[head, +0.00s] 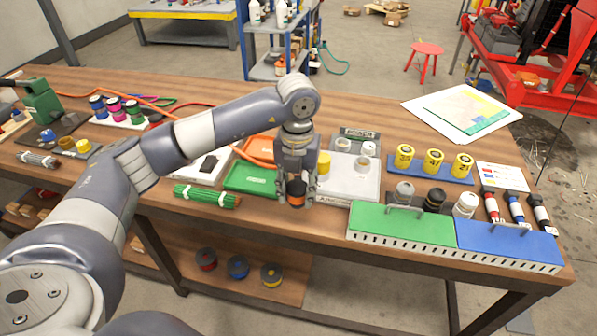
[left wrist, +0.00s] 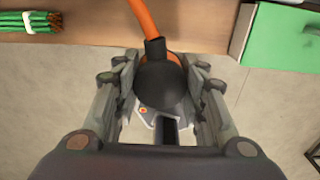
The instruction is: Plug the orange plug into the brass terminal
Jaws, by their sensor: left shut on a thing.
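My left gripper (head: 297,203) points down near the front edge of the table. It is shut on the orange plug (head: 297,192), which shows a dark body and an orange band between the fingers. In the left wrist view the fingers (left wrist: 165,105) close around the plug's dark round body (left wrist: 162,86), with the orange cable (left wrist: 143,17) running up from it. A yellow cylinder (head: 323,162) stands on a pale grey panel (head: 352,188) just right of the gripper. I cannot tell whether it is the brass terminal. My right gripper is not in view.
Left of the gripper are green wires (head: 206,197) and a green tray (head: 250,179). To the right are a green box (head: 400,226), a blue box (head: 510,247) and yellow numbered cylinders (head: 433,160). Spools (head: 238,267) sit on the lower shelf.

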